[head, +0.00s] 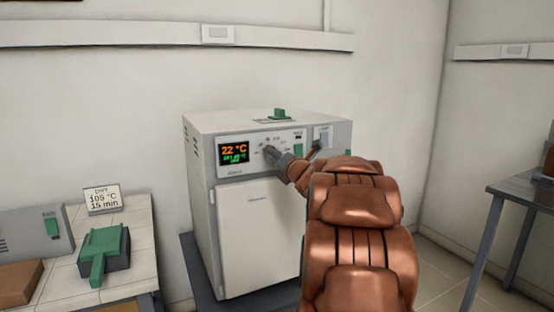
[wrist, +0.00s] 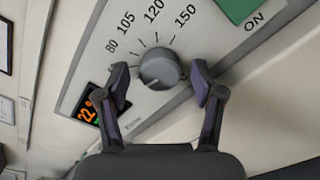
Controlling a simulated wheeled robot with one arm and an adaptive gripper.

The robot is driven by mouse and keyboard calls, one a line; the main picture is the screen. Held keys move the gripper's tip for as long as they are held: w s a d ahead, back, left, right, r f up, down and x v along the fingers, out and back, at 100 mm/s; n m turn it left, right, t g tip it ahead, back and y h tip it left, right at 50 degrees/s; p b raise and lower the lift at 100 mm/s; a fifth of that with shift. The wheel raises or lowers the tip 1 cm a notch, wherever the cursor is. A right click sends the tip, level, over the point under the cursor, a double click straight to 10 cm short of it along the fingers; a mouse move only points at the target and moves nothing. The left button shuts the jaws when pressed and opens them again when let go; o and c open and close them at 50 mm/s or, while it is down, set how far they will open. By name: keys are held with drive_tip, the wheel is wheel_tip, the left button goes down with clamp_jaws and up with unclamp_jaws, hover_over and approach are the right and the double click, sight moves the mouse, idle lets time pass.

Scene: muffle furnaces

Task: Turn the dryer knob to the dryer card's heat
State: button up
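The dryer (head: 258,235) is a white cabinet with a front control panel. Its round grey knob (wrist: 160,68) shows in the wrist view, with marks 80, 105, 120 and 150 around it. A pale line on the knob points toward the lower left, away from those numbers. My gripper (wrist: 160,76) is open, with one finger on each side of the knob and small gaps visible. In the head view my gripper (head: 272,156) is at the panel and largely covers the knob. The dryer card (head: 103,199) reads DRY, 105 °C, 15 min.
The display (head: 234,152) reads 22 °C above small green text. A green switch (wrist: 244,8) marked ON is close to the knob. A green-handled device (head: 104,249) stands on the left bench. A dark table (head: 515,193) stands at the right.

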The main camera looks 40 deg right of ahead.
drive_tip(key=c, duration=1.1)
drive_tip(key=shift+o, duration=0.2)
drive_tip(key=shift+m, duration=0.4)
drive_tip(key=shift+m+p, duration=5.15)
drive_tip(key=shift+m, duration=3.25)
drive_tip(key=o, duration=1.1)
